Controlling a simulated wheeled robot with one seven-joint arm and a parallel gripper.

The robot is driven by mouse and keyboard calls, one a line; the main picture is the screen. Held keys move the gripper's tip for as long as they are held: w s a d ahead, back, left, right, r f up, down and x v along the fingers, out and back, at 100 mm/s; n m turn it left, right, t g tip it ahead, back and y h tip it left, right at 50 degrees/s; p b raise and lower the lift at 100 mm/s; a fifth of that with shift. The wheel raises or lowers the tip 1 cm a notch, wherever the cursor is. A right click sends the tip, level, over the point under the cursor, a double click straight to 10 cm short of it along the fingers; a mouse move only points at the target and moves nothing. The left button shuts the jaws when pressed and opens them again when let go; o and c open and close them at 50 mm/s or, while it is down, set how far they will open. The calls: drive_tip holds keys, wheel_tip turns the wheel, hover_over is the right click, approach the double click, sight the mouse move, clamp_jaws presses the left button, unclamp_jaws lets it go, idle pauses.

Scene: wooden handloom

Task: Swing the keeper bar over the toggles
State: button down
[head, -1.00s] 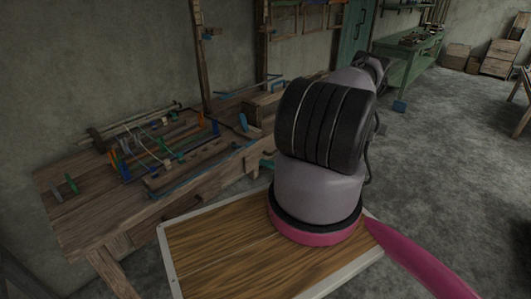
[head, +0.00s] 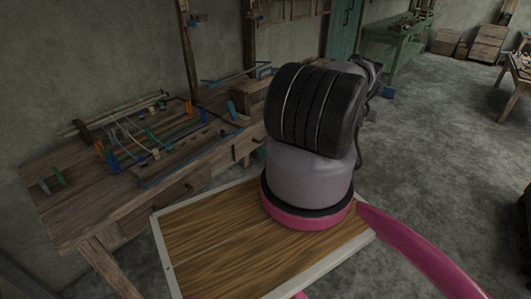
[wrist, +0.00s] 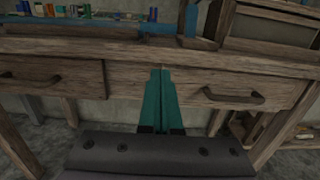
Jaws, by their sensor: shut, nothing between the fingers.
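In the head view a small wooden frame (head: 180,155) with coloured upright pieces and pale cords lies on the workbench. Several upright pieces (head: 107,155) in orange, green and blue stand at its left; they may be the toggles. A thin dark rod (head: 190,108) stands near its back right; I cannot tell whether it is the keeper bar. My gripper (wrist: 160,72) shows in the wrist view with its teal fingers together and empty. My gripper is not visible in the head view.
The wooden workbench (head: 62,215) stands against the wall. Drawer handles (wrist: 230,96) stick out of its front. A green bench (head: 400,45) is at the back.

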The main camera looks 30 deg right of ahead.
drive_tip(key=w+a+r, duration=0.3)
drive_tip(key=w, duration=0.5)
drive_tip(key=shift+r, duration=0.25)
drive_tip(key=shift+w+r, duration=0.1)
drive_tip(key=shift+r+g, duration=0.3)
